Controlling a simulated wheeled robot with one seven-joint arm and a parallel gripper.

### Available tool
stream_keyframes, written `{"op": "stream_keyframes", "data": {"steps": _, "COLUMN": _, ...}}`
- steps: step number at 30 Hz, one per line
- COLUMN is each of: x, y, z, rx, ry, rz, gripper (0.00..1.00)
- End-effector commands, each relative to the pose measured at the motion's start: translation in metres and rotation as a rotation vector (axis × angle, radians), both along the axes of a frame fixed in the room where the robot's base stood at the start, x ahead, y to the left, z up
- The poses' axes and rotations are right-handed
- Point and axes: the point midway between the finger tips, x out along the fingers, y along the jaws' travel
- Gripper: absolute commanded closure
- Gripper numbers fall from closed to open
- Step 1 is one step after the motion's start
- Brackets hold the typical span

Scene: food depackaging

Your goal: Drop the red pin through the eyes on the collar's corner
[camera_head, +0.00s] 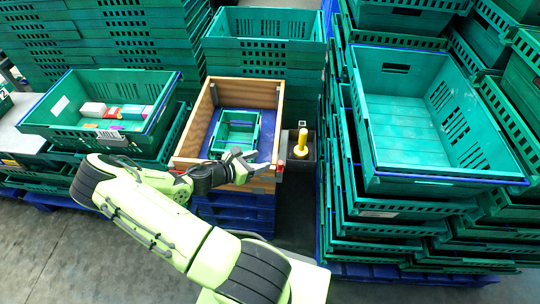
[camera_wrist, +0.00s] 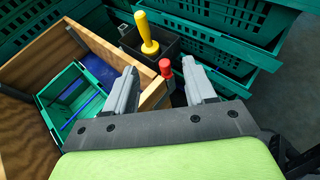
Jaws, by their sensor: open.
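The red pin (camera_wrist: 165,68) stands upright by the front edge of the dark box, just outside the wooden collar (camera_wrist: 154,93). In the head view my gripper (camera_head: 246,158) is over the collar's front right part. The eyes on the collar's corner are too small to make out.
A yellow handle (camera_wrist: 149,38) stands in the dark box (camera_wrist: 177,47). A small green crate (camera_head: 235,115) sits inside the collar on a blue base. Tall green crate stacks rise right and behind. A crate (camera_head: 60,125) with several packages stands left.

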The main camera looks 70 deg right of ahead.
Motion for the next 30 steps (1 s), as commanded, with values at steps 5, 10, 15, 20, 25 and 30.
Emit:
{"op": "stream_keyframes", "data": {"steps": 5, "x": 0.005, "y": 0.008, "z": 0.004, "rx": -0.001, "ry": 0.000, "rz": -0.001, "gripper": 0.45}}
{"op": "stream_keyframes", "data": {"steps": 10, "x": 0.005, "y": 0.008, "z": 0.004, "rx": -0.001, "ry": -0.007, "rz": -0.004, "gripper": 0.45}}
{"op": "stream_keyframes", "data": {"steps": 15, "x": 0.028, "y": 0.037, "z": 0.013, "rx": 0.040, "ry": -0.238, "rz": -0.110, "gripper": 0.45}}
{"op": "stream_keyframes", "data": {"steps": 20, "x": 0.071, "y": 0.100, "z": 0.041, "rx": 0.152, "ry": -0.617, "rz": -0.306, "gripper": 0.45}}
{"op": "stream_keyframes", "data": {"steps": 25, "x": 0.107, "y": 0.179, "z": 0.098, "rx": 0.335, "ry": -0.969, "rz": -0.503, "gripper": 0.45}}
{"op": "stream_keyframes", "data": {"steps": 30, "x": 0.111, "y": 0.258, "z": 0.173, "rx": 0.543, "ry": -1.226, "rz": -0.645, "gripper": 0.45}}
